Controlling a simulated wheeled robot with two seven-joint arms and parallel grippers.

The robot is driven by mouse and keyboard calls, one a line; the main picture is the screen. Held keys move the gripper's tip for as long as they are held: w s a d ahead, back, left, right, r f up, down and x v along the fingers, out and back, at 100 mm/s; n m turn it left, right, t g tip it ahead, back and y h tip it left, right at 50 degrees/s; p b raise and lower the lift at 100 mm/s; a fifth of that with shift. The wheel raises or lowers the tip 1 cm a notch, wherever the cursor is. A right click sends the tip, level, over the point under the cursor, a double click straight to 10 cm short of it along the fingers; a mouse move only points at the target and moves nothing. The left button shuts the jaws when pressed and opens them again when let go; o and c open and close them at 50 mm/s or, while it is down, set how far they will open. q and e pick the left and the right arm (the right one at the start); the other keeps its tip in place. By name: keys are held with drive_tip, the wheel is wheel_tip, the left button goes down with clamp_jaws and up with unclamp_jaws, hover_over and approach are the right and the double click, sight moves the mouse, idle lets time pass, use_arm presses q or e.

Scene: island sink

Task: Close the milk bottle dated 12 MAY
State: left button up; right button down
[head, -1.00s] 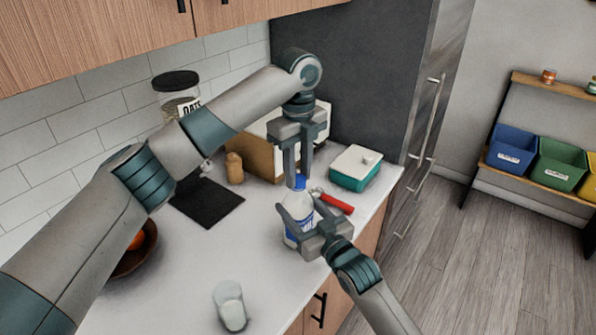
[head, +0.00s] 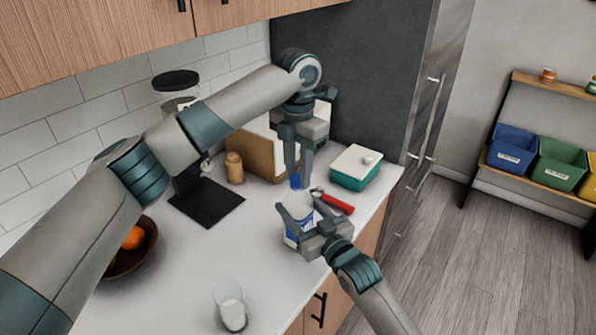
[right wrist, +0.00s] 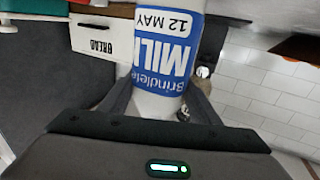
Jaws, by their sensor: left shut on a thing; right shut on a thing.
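The milk bottle (head: 299,210) stands upright on the white counter, white with a blue label. In the right wrist view the bottle (right wrist: 165,60) appears upside down, and its label reads 12 MAY. My right gripper (head: 303,226) is shut around the bottle's body from the front right. My left gripper (head: 297,177) points straight down above the bottle, shut on the blue cap (head: 296,184) at its mouth. I cannot tell whether the cap is threaded. The bottle's top is outside the right wrist view.
A red-handled tool (head: 335,203) lies close behind the bottle. A teal-and-white butter dish (head: 356,167) and a bread box (head: 255,157) stand farther back. A glass (head: 230,306) stands near the front; a fruit bowl (head: 135,260) is at left.

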use_arm(q)
drive_tip(key=shift+m, duration=0.4)
drive_tip(key=o, duration=1)
drive_tip(key=shift+r, duration=0.15)
drive_tip(key=shift+r, duration=2.1)
drive_tip(key=shift+c, duration=0.5)
